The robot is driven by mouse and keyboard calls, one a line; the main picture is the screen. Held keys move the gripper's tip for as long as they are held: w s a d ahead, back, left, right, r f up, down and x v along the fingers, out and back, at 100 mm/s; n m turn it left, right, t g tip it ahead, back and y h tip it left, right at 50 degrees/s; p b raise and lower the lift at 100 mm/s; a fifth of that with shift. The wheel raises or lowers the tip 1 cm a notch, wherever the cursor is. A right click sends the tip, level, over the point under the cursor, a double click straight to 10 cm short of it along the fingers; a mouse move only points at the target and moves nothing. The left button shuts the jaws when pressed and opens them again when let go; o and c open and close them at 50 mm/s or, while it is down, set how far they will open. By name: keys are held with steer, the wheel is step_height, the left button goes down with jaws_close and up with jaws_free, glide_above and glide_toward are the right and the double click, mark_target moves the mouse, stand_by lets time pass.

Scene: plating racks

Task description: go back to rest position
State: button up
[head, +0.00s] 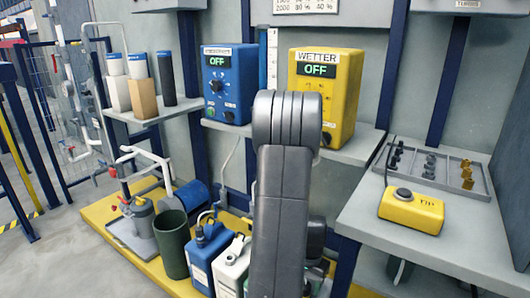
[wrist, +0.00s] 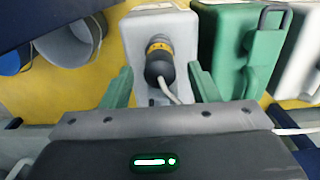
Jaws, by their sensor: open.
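My gripper (wrist: 160,88) shows in the wrist view with its two green fingers spread apart. Between and beyond them is a pale grey container (wrist: 139,38) with a black cylindrical fitting (wrist: 159,62) on top. The fitting has a yellow band, and a pale cable runs from it toward me. Neither finger visibly grips it, but I cannot tell how far below the fingertips it lies. In the head view my own arm stands upright in the middle, and my gripper is hidden there.
A green container (wrist: 247,45) stands to the right in the wrist view. In the head view, blue (head: 204,262) and white (head: 232,266) jerrycans and a dark green bin (head: 172,243) stand low on a yellow platform. A blue box (head: 227,85), a yellow box (head: 340,98) and a right-hand bench (head: 440,235) surround my arm.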

step_height(320, 180, down, 4)
steer(key=shift+r+b, duration=0.2)
steer(key=shift+b, duration=0.35)
steer(key=shift+r+p, duration=0.3)
steer(key=shift+r, duration=0.15)
step_height(320, 180, up, 14)
steer(key=p, duration=0.6)
step_height(320, 180, down, 15)
steer(key=b, duration=0.7)
step_height(320, 180, up, 10)
steer(key=p, duration=0.8)
steer(key=shift+r, duration=0.2)
